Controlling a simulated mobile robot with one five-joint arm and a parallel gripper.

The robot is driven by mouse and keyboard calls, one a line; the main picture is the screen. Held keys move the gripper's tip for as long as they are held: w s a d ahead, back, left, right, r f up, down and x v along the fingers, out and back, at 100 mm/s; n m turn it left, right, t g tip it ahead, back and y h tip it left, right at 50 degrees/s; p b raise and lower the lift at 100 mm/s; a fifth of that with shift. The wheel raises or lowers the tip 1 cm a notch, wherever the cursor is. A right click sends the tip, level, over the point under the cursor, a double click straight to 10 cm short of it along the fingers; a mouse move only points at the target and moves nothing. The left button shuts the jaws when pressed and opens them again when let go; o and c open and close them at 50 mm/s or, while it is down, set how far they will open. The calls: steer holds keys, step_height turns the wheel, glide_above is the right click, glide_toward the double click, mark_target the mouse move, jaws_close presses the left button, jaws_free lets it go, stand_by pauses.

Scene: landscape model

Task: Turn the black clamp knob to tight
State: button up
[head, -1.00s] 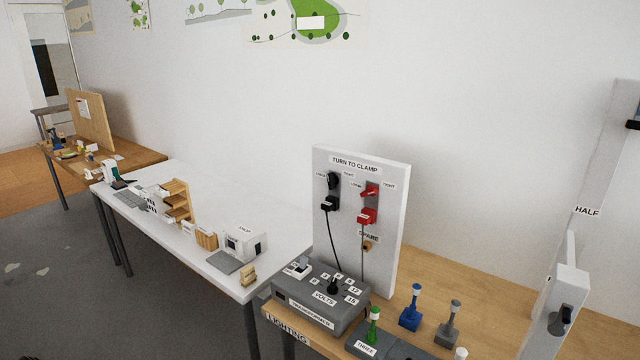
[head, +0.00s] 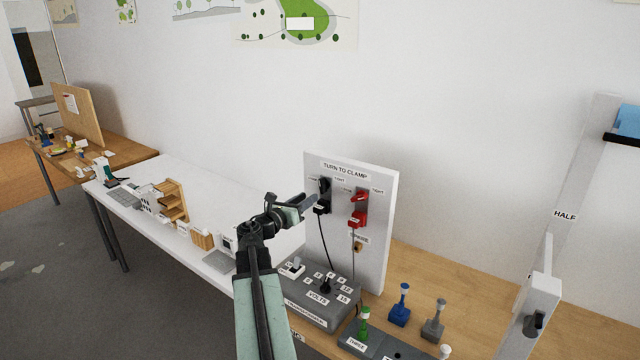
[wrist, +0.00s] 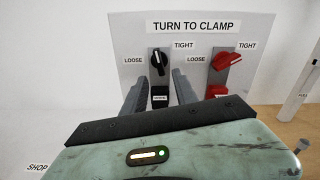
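The black clamp knob (wrist: 159,61) is on the upright panel (wrist: 130,40) headed TURN TO CLAMP, between the labels LOOSE and TIGHT. A pale mark on it leans up and left. It also shows in the head view (head: 324,184), close behind my gripper. My gripper (wrist: 160,88) is open in the wrist view. Its two fingers point at the panel, one on each side of the knob's column in the picture, and I see nothing between them in their grip. I cannot tell how far the tips are from the knob. The head view shows my gripper (head: 308,205) left of the panel.
A red knob (head: 359,196) is to the right on the panel, with a red plug (head: 357,219) below. A black plug (head: 321,208) with a cable hangs below the black knob. The grey transformer box (head: 318,300) and coloured levers stand in front.

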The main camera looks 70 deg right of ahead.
mark_target(321, 188)
steer(key=x, duration=0.8)
steer(key=shift+d, duration=0.1)
jaws_close()
steer(key=shift+s+r, duration=0.1)
steer(key=shift+r, duration=0.1)
steer(key=shift+f, duration=0.15)
